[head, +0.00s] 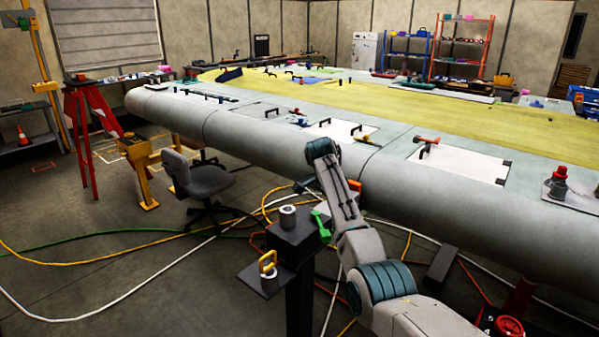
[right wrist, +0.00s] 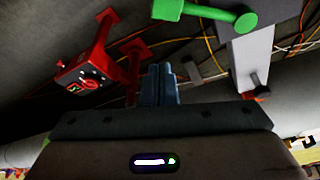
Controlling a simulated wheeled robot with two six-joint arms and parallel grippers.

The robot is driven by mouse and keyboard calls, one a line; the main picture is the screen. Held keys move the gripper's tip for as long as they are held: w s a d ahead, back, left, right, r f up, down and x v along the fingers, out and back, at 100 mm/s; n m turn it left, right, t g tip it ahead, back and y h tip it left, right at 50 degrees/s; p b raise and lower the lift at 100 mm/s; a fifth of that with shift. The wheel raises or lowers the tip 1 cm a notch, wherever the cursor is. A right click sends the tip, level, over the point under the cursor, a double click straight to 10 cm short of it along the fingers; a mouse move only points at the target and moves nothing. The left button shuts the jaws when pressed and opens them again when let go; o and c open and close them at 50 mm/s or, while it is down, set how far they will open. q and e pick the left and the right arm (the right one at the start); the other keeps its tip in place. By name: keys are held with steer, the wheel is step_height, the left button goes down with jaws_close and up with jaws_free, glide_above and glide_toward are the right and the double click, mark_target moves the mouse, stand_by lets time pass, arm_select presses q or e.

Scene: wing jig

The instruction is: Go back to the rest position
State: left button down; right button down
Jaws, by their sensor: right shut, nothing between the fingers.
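My right arm comes in from the bottom right of the head view and reaches up in front of the wing's rounded edge (head: 260,150). I cannot make out its gripper there. In the right wrist view my right gripper (right wrist: 159,85) shows blue-grey fingers close together, shut and empty. No object touches the fingertips. My left arm and left gripper are in neither view.
A dark stand (head: 299,245) with metal cylinders and a green handle (head: 321,222) is close left of my arm. A red device (right wrist: 85,75) and a green-handled part (right wrist: 205,12) show in the wrist view. An office chair (head: 197,180) stands left; cables cross the floor.

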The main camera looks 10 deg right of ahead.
steer(key=s+d+f+n+t+y, duration=0.1)
steer(key=s+d+f+n, duration=0.15)
steer(key=s+f, duration=0.9)
steer(key=s+d+f+n, duration=0.2)
steer(key=s+f+n, duration=0.2)
steer(key=s+f, duration=0.75)
steer(key=s+d+f+n, duration=0.1)
steer(key=s+f+n, duration=0.3)
steer(key=s, duration=1)
steer(key=s+a+r+n+t+y, duration=0.1)
steer(key=s+r+n, duration=0.2)
steer(key=s, duration=0.6)
steer(key=s+a+r+n+t+y, duration=0.1)
steer(key=s+r+n, duration=0.15)
steer(key=s, duration=0.55)
steer(key=d+f+g, duration=0.2)
steer(key=d+f, duration=0.1)
steer(key=f, duration=2.9)
steer(key=s+d+f+m+g+b, duration=0.1)
steer(key=s+f, duration=1.7)
steer(key=shift+s+d+f, duration=0.15)
steer(key=shift+s, duration=0.25)
